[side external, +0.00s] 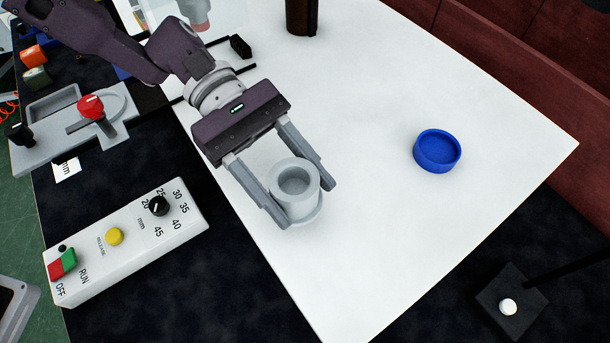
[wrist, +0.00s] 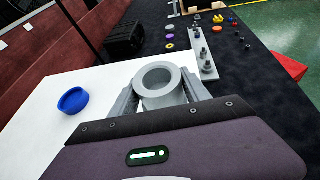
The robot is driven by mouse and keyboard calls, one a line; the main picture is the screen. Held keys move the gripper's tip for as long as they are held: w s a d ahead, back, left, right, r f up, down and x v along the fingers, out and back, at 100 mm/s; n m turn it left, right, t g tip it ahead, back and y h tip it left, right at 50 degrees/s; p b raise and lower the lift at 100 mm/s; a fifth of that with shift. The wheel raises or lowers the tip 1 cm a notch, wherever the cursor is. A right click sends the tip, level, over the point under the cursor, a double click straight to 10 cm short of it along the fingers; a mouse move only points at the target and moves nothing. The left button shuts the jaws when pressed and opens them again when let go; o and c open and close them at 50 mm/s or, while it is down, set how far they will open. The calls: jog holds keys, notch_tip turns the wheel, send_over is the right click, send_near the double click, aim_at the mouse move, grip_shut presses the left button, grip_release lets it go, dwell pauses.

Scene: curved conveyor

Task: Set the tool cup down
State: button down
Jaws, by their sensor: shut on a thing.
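The tool cup (side external: 296,190) is a light grey round cup with a flanged base and an open top. It looks upright over the white table (side external: 400,240), near its left front edge. My gripper (side external: 302,202) is shut on the cup, one finger on each side. The wrist view shows the cup's rim (wrist: 157,80) between the two fingers. I cannot tell whether the cup's base touches the table.
A blue round dish (side external: 437,151) sits to the right on the white table. A control box (side external: 125,240) with knobs and buttons lies left of the table. A dark brown cylinder (side external: 301,15) stands at the back. The table between cup and dish is clear.

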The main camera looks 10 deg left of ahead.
aim_at(317, 202)
jog(key=d, duration=0.2)
jog(key=shift+w+d+f, duration=0.2)
jog(key=shift+d+f, duration=0.1)
jog(key=shift+f, duration=0.1)
jog(key=shift+d+f, duration=0.1)
jog(key=shift+f, duration=1.35)
jog(key=c, duration=0.5)
grip_release()
jog(key=shift+f+n, duration=0.1)
jog(key=shift+n, duration=0.2)
jog(key=v, duration=0.5)
jog(key=shift+w+a, duration=0.15)
jog(key=shift+a, duration=0.15)
